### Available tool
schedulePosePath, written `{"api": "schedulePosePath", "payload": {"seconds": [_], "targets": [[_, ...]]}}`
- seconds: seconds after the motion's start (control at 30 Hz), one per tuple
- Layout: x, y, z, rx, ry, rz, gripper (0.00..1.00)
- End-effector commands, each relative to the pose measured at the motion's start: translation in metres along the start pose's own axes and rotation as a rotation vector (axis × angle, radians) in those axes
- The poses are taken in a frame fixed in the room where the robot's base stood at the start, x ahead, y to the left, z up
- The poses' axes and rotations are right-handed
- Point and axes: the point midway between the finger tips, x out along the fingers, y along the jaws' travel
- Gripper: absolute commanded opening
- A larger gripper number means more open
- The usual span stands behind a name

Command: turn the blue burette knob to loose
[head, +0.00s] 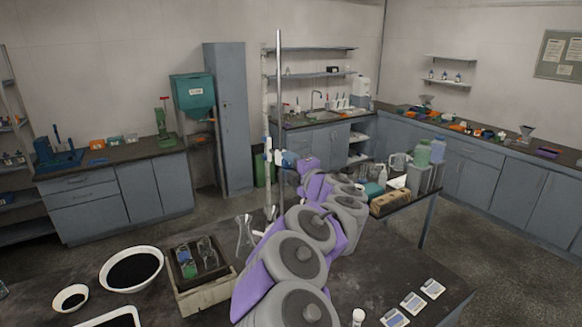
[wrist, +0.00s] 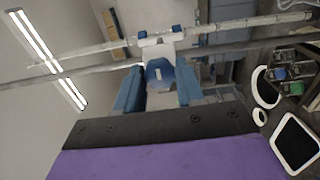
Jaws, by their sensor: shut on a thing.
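The blue burette knob (wrist: 158,74) sits between the two blue-grey fingers of my gripper (wrist: 160,82) in the wrist view. The fingers are shut on it from both sides. A white holder with blue ends (wrist: 160,46) lies just beyond the knob, against the long rods. In the head view my gripper (head: 285,159) reaches to the upright burette assembly (head: 268,158) beside the tall metal rod (head: 280,90). My arm hides part of the stand, and the knob cannot be made out clearly there.
A side table with bottles (head: 422,160) stands behind my arm. Cabinets line the walls.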

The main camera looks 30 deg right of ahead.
Motion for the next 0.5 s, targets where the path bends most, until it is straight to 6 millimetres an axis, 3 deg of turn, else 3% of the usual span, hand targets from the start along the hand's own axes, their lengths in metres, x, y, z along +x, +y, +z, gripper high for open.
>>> {"api": "schedulePosePath", "payload": {"seconds": [0.37,0.4,0.5], "targets": [[0.0005,-0.0064,-0.0011,-0.006,0.002,-0.014,0.07],[0.0005,-0.0065,-0.0011,-0.006,0.002,-0.014,0.39],[0.0006,-0.0062,-0.0010,-0.006,0.002,-0.013,0.48]]}}
